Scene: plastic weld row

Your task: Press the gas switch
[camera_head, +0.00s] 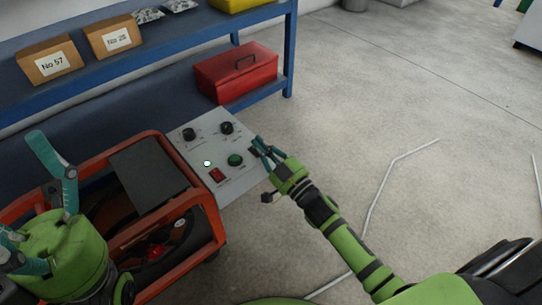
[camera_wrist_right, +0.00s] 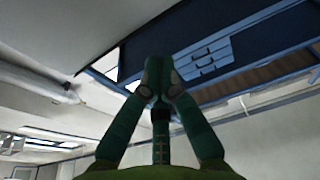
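A light grey control panel (camera_head: 196,150) on the red-framed machine carries two black knobs, a red rocker switch (camera_head: 217,175), a green round button (camera_head: 235,160) and a small dark switch (camera_head: 253,152) near its right edge. The labels are too small to read, so I cannot tell which is the gas switch. My right gripper (camera_head: 259,145) is at the panel's right edge, fingertips beside the dark switch; contact cannot be told. In the right wrist view its fingers (camera_wrist_right: 157,75) meet at the tips, with nothing between them. My left gripper (camera_head: 22,186) is spread open and empty at the left.
The orange-red machine frame (camera_head: 150,262) stands below my left gripper. Behind it is a blue shelf (camera_head: 262,27) with cardboard boxes (camera_head: 50,62) and a red toolbox (camera_head: 236,72). The concrete floor to the right is open, with a thin pale line or rod (camera_head: 372,205) on it.

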